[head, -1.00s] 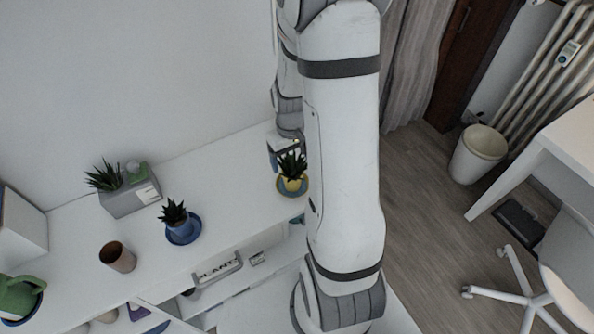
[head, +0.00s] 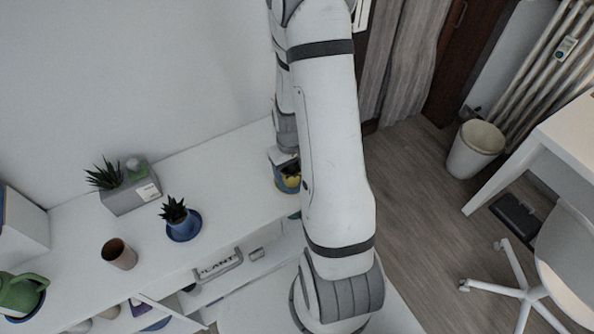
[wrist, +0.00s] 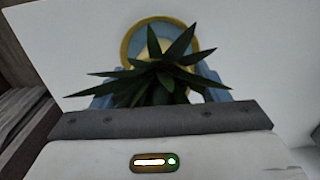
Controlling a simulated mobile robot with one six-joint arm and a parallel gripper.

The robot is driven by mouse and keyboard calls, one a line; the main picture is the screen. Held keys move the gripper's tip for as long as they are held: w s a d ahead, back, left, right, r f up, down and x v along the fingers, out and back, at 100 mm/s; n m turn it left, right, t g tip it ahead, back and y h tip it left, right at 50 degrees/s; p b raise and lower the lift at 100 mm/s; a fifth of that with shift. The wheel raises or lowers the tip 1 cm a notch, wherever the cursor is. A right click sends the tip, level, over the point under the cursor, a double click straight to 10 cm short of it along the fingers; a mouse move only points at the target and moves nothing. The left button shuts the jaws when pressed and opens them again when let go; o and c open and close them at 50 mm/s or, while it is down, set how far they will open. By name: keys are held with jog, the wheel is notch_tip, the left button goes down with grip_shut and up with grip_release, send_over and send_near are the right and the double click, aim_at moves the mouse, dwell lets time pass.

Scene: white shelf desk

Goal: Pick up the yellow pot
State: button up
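The yellow pot (head: 291,182) holds a dark green spiky plant and stands near the right end of the white shelf desk, partly hidden by my arm in the head view. In the wrist view the plant's leaves (wrist: 160,75) cover most of the pot. A saucer with a yellow rim (wrist: 127,42) and blue inside shows around the pot. My gripper (wrist: 162,88) is over the plant, with its blue fingers apart on either side of it. The fingers look open; contact with the pot is hidden by the leaves.
A second spiky plant in a blue pot (head: 183,226) stands to the left. A brown cup (head: 119,254), a grey planter box (head: 130,197) and a green watering can (head: 20,296) are farther left. The wall is behind the desk.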

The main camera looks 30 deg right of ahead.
jog(key=c, duration=0.9)
jog(key=shift+c, duration=0.3)
jog(key=shift+r, duration=0.15)
